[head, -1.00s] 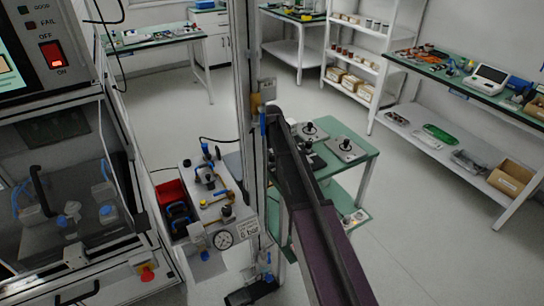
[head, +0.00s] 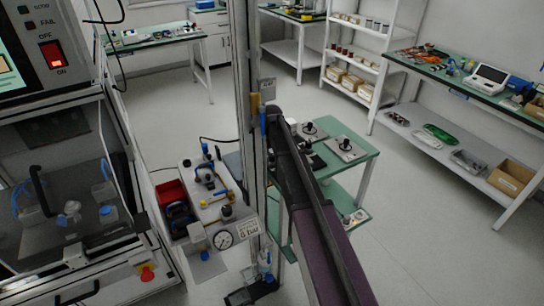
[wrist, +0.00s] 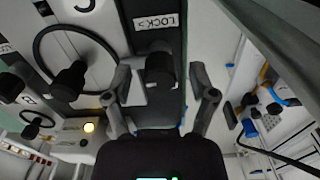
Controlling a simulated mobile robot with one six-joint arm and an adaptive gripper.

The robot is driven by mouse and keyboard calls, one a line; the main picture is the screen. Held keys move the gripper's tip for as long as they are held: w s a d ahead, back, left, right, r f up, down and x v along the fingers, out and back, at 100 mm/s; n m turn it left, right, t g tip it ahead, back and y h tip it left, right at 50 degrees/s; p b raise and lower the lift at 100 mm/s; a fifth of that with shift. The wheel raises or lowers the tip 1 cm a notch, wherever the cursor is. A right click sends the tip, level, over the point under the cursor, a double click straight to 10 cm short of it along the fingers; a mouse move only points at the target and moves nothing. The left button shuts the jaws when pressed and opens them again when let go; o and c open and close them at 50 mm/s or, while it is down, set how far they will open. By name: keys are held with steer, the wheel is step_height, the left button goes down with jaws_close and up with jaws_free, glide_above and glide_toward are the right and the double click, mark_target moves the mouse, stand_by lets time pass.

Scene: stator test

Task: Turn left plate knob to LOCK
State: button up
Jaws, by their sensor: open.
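In the wrist view a black knob (wrist: 160,66) stands on a grey plate, just below a white label reading LOCK> (wrist: 157,22). My gripper (wrist: 160,82) is open, with one finger on each side of this knob. The fingers look apart from it, though exact contact is hard to tell. A second black knob (wrist: 70,80) with a dark ring around it is to the left, outside the fingers. In the head view the plates with black knobs (head: 345,145) lie on a green-topped table; my arm hides part of that table, and my gripper is not visible there.
In the head view a pneumatic unit with a gauge (head: 222,239) stands left of the green table (head: 362,165). A test machine with a clear door (head: 70,190) fills the left side. Shelves (head: 355,60) and a long bench (head: 480,90) line the right. Open floor lies between.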

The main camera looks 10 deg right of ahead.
mark_target(272, 155)
steer(key=n, duration=1.6)
steer(key=shift+n, duration=0.3)
step_height(272, 155, up, 14)
steer(key=p, duration=1.4)
steer(key=s+f+m+b, duration=0.3)
steer(key=s+m, duration=0.6)
steer(key=s, duration=0.5)
steer(key=s+f+m+b, duration=0.3)
steer(key=s+m, duration=0.7)
steer(key=s, duration=0.5)
steer(key=shift+d+f, duration=0.15)
steer(key=shift+f, duration=0.1)
stand_by(0.9)
